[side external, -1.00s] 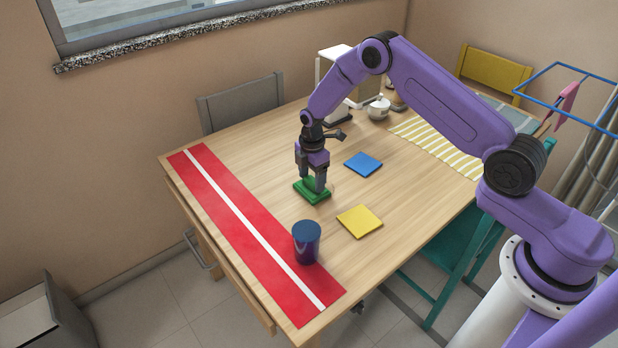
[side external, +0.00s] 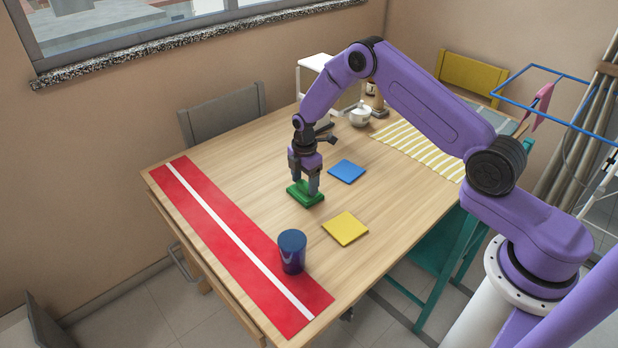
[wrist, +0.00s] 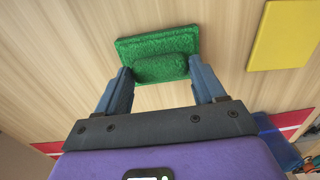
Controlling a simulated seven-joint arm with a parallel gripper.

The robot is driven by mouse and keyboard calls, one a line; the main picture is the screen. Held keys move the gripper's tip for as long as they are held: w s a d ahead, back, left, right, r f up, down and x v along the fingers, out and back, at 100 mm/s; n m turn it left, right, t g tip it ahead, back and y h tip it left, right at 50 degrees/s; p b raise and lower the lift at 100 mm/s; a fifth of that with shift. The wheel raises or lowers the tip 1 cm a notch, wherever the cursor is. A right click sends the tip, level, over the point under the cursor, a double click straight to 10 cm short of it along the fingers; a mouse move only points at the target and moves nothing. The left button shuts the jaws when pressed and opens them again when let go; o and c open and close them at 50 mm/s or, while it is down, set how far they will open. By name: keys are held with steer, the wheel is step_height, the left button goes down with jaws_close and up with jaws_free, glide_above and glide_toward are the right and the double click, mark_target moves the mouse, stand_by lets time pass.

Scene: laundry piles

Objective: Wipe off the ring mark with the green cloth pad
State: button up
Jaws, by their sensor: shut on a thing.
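The green cloth pad (side external: 304,196) is a flat square with a raised green grip block on top. My gripper (side external: 304,184) points down and is shut on that block. In the wrist view the pad (wrist: 130,48) shows beyond the two fingers, with the block between their tips. The pad is at or very near the wooden table top; I cannot tell whether it touches. I see no ring mark in either view; it may be hidden under the pad or too faint to make out.
A yellow square (side external: 345,229) and a blue square (side external: 347,172) lie nearby. A dark blue cup (side external: 292,254) stands at the edge of the red strip (side external: 215,225) with a white line. A striped cloth (side external: 420,148) and a white pot (side external: 360,117) are at the back.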

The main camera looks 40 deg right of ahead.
steer(key=a, duration=0.5)
steer(key=shift+a, duration=0.35)
steer(key=shift+d, duration=4.35)
step_height(320, 180, up, 8)
steer(key=shift+a, duration=0.15)
